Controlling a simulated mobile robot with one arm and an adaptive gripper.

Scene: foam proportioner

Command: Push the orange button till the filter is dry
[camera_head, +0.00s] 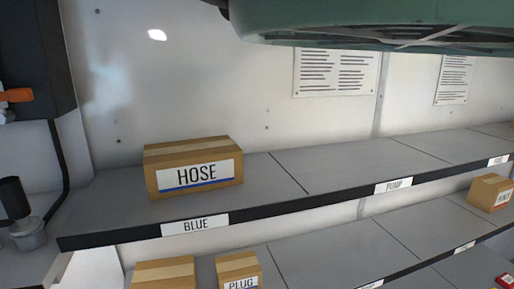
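An orange part (17,95) sticks out at the far left edge, on the lower side of a dark box (36,50) on the wall. It is cut off by the picture edge, and I cannot tell if it is a button or a handle. Below it, a black cylinder (13,198) stands over a clear cup-like piece (28,236) on a grey surface. I cannot tell if this is the filter or whether it is wet. My gripper is not in view.
A HOSE box (190,170) stands on the upper grey shelf (330,170) at the BLUE label. A PLUG box (238,268) and other cartons sit on the lower shelf. A large green rounded object (370,18) fills the top. Much of the upper shelf is clear.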

